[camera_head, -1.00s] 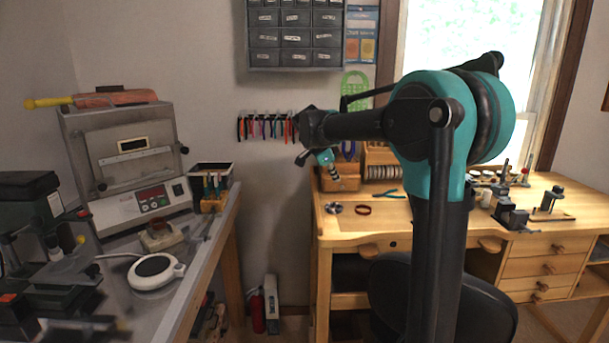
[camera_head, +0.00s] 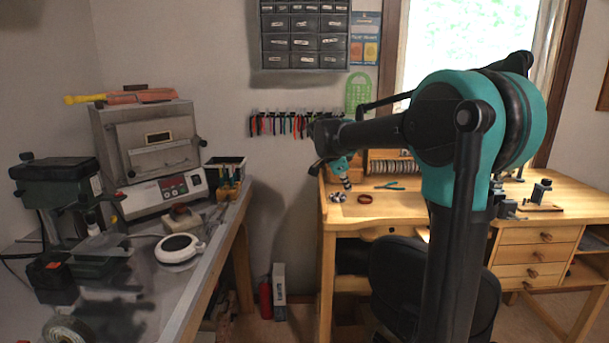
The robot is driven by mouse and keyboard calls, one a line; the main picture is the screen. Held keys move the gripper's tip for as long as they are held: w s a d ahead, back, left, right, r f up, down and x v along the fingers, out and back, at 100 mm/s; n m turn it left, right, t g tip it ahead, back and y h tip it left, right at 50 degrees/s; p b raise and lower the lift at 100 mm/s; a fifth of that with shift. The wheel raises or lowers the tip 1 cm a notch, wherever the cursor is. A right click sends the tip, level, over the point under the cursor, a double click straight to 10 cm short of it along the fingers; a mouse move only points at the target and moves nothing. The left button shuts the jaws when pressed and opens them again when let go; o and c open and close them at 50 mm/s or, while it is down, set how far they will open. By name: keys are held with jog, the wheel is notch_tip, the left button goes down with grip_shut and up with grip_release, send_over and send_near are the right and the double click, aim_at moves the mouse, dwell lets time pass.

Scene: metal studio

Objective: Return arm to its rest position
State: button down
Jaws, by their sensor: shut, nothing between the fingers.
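My arm rises as a dark column at right of centre, with a large teal and black elbow joint. Its forearm runs left from the elbow to a black wrist. My gripper (camera_head: 346,183) is small and partly hidden below that wrist, by a teal piece and light and dark bands. It appears in front of the wooden workbench's back part, shut and holding nothing. The fingertips are too small to make out clearly.
The wooden workbench (camera_head: 430,212) holds pliers (camera_head: 389,186) and small tools. A black chair (camera_head: 388,262) stands at its front. At left, a grey bench (camera_head: 190,310) carries a kiln (camera_head: 150,150), a white round device (camera_head: 178,248) and a green machine (camera_head: 60,180). Drawers (camera_head: 305,42) hang on the wall.

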jog(key=s+d+f+n+y, duration=0.2)
jog(key=s+f+n, duration=0.6)
jog(key=s+f, duration=0.4)
jog(key=s+d+f+n+g+y, duration=0.1)
jog(key=s+f+n, duration=0.7)
jog(key=s, duration=1.3)
notch_tip(320, 180, down, 4)
jog(key=shift+s+d+f+y, duration=0.3)
jog(key=shift+d+y, duration=0.4)
jog(key=shift+d, duration=0.4)
